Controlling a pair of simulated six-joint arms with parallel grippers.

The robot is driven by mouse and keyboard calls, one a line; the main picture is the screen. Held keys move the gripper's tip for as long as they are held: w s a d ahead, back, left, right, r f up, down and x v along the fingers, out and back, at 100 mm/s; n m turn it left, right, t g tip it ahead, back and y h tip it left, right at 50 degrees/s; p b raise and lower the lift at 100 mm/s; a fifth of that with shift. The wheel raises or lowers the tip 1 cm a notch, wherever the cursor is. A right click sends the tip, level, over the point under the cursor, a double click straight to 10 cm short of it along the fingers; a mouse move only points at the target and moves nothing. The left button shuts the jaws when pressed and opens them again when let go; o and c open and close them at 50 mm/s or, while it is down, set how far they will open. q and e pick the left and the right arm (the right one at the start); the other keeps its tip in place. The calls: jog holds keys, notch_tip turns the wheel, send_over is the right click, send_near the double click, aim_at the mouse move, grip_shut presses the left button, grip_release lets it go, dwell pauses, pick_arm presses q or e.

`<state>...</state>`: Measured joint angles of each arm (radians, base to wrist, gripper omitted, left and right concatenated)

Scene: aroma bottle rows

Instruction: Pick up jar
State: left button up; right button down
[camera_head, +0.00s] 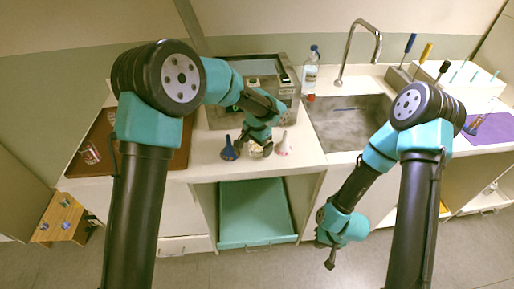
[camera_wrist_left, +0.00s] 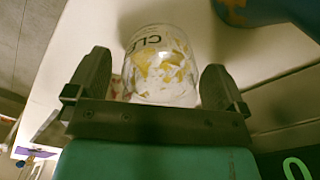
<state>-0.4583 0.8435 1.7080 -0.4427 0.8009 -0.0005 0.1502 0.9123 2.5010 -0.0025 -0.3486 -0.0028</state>
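A clear jar (camera_wrist_left: 160,65) with dark lettering and yellow-orange flecks sits between the two fingers of my left gripper (camera_wrist_left: 157,72) in the left wrist view. The fingers are open on either side of it, with a narrow gap showing at the left finger. In the head view the jar (camera_head: 256,151) is small and partly hidden under my left gripper (camera_head: 256,143), at the counter's front edge. My right gripper (camera_head: 329,250) hangs low in front of the counter, away from the jar. Its fingers are too small to tell open from shut.
A blue flask-like bottle (camera_head: 229,150) stands just left of the jar, and a pale one (camera_head: 283,146) just right. A grey box (camera_head: 285,92) is behind. A sink (camera_head: 349,121), faucet and clear bottle (camera_head: 311,70) lie right. A brown tray (camera_head: 117,151) lies left.

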pick_arm(q)
jog(key=c, duration=0.9)
jog(key=shift+r, duration=0.1)
jog(key=shift+c, duration=0.2)
jog(key=shift+r, duration=1.3)
jog(key=s+r, duration=0.2)
jog(key=s, duration=1.4)
jog(key=shift+r, duration=0.1)
